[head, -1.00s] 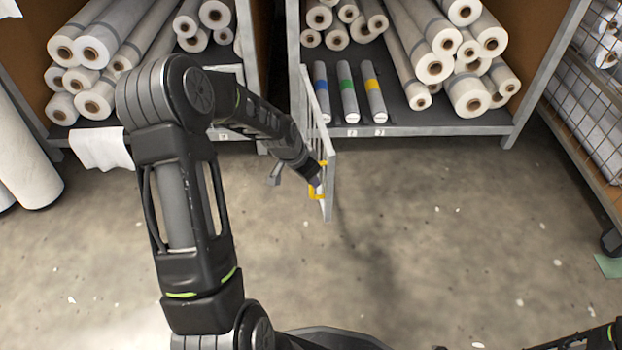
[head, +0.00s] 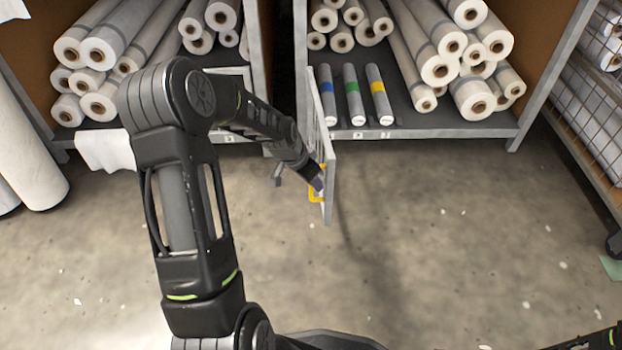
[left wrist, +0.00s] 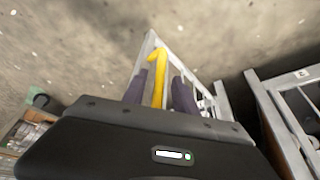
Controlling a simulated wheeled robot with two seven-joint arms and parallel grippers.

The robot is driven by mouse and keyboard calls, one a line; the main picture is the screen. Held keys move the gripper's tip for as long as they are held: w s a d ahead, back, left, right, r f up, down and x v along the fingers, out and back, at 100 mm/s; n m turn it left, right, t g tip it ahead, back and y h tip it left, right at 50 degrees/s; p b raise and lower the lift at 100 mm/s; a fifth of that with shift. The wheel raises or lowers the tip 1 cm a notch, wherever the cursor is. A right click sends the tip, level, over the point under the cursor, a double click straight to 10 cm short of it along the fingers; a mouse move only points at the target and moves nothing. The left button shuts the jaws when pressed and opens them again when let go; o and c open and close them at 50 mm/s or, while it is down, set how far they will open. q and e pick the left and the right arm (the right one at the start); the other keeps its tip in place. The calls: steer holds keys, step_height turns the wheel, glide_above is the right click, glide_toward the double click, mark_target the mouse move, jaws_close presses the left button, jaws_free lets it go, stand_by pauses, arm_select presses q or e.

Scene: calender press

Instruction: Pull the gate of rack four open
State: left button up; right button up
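The grey barred gate (head: 329,160) stands swung out from the front of the right-hand rack (head: 440,131), pointing toward me over the floor. Its yellow handle (head: 317,196) is near the free end, and it also shows in the left wrist view (left wrist: 158,78). My left gripper (head: 318,184) is at the handle. In the left wrist view its two dark fingers (left wrist: 160,92) stand on either side of the handle, with a narrow gap visible on each side. The fingertips are partly hidden in the head view. My right gripper is out of view.
Three rolls with blue, green and yellow bands (head: 351,94) lie on the rack's lower shelf, beside many white rolls. Another rack with white rolls (head: 90,52) stands left. A wire-mesh cart (head: 590,120) is at the right. The concrete floor (head: 450,240) between is clear.

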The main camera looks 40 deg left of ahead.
arm_select(q)
steer(key=p+v, duration=0.3)
steer(key=v, duration=0.4)
steer(key=shift+r, duration=0.35)
steer(key=shift+s, duration=0.2)
